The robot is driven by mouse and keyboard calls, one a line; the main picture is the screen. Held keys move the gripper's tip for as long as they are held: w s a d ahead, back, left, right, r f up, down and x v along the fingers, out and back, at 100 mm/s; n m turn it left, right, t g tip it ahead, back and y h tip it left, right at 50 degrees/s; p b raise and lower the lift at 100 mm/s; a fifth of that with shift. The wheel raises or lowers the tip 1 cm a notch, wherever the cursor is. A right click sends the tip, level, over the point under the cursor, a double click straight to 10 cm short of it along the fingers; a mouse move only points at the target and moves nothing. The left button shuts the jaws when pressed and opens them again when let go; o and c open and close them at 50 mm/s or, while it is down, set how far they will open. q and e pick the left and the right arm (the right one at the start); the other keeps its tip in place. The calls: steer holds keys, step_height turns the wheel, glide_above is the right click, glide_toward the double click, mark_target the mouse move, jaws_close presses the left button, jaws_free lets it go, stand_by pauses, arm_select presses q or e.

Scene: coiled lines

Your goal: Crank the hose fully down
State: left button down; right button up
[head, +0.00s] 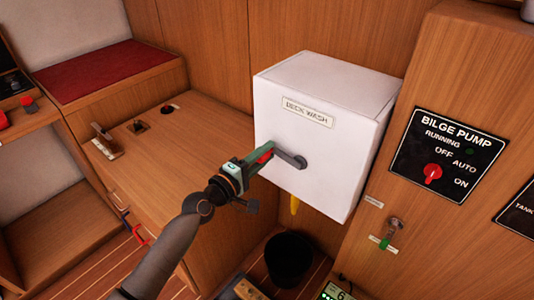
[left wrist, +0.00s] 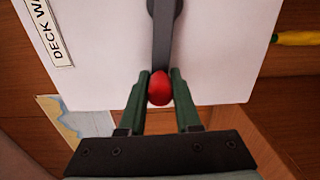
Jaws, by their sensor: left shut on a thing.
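The white hose box labelled DECK WASH (head: 340,160) is fixed to the wooden wall. Its grey crank arm (head: 288,155) points left from the hub on the front face and ends in a red knob (head: 265,156). My left gripper (head: 258,160) is shut on the red knob. In the left wrist view the green fingers (left wrist: 160,95) sit on both sides of the knob (left wrist: 160,88), with the crank arm (left wrist: 162,35) beyond it. A short yellow hose end (head: 294,205) hangs below the box and also shows in the left wrist view (left wrist: 298,38). My right gripper is not in view.
A black bucket (head: 289,258) stands on the floor below the box. A bilge pump panel (head: 446,155) with a red knob is on the right. A small lever with a green tip (head: 385,240) is below it. A wooden counter (head: 165,150) lies left of the box.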

arm_select(q)
steer(key=f+n, duration=0.2)
steer(key=f+n+b, duration=0.1)
steer(key=f+n, duration=0.1)
steer(key=n, duration=0.1)
steer(key=shift+s+d, duration=0.15)
steer(key=shift+d, duration=0.05)
steer(key=shift+s+d+f+n+b, duration=0.2)
steer(key=shift+f+n, duration=0.2)
steer(key=shift+n, duration=0.45)
steer(key=shift+s+d+f+n+b, duration=0.1)
steer(key=shift+d+f+n+b, duration=0.2)
steer(key=shift+n, duration=0.55)
steer(key=shift+a+f, duration=0.1)
steer(key=c, duration=0.6)
jaws_free()
